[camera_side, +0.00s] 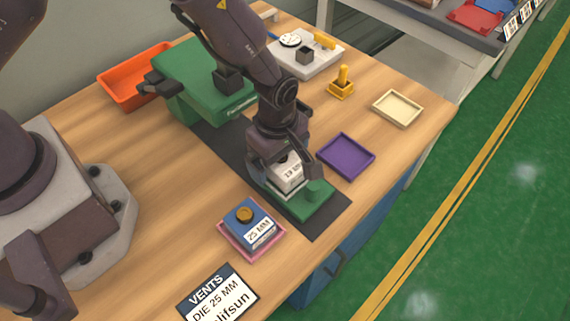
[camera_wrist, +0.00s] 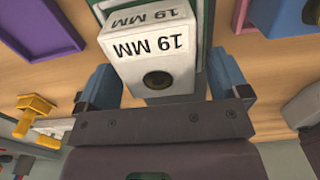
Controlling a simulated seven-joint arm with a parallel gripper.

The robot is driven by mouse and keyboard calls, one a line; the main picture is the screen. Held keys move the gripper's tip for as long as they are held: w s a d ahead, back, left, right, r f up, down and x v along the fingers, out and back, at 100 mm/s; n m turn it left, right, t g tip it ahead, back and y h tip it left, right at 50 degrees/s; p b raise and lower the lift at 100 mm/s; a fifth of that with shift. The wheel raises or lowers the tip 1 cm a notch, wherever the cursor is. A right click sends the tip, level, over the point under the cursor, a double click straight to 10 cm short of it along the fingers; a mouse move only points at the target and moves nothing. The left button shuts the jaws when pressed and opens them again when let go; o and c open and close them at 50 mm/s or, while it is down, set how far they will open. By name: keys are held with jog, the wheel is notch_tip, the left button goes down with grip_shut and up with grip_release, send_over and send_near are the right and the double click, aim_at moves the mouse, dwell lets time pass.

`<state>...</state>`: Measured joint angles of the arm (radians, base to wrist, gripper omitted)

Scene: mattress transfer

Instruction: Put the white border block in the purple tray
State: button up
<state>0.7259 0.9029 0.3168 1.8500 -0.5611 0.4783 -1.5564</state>
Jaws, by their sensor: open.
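The white block (camera_side: 290,174) has a "19 MM" label and sits on the green base (camera_side: 314,206) of the press. In the wrist view the white block (camera_wrist: 153,68) shows its label and a dark round hole. My gripper (camera_side: 276,168) is low over the block. In the wrist view my gripper (camera_wrist: 163,80) is open, with one blue-grey finger on each side of the block and gaps visible beside it. The purple tray (camera_side: 346,156) lies empty on the table, right of the press in the side view; the purple tray also shows at top left of the wrist view (camera_wrist: 45,28).
A blue "25 MM" block (camera_side: 252,222) sits in a pink tray (camera_side: 223,233). An empty cream tray (camera_side: 397,108), a yellow stamp-like piece (camera_side: 341,84) and a grey plate (camera_side: 318,62) stand farther back. An orange bin (camera_side: 118,93) is beside the green press body (camera_side: 185,70).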

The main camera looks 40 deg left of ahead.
jog(key=c, duration=1.1)
notch_tip(320, 180, up, 12)
jog(key=a, duration=0.1)
send_over(339, 152)
jog(key=f, duration=0.6)
jog(key=s+f, duration=0.1)
jog(key=f, duration=0.2)
jog(key=shift+a+f, duration=0.1)
jog(key=shift+a, duration=0.15)
jog(key=shift+w+d+f, duration=0.2)
jog(key=shift+w+f, duration=0.3)
jog(key=shift+f, duration=1.55)
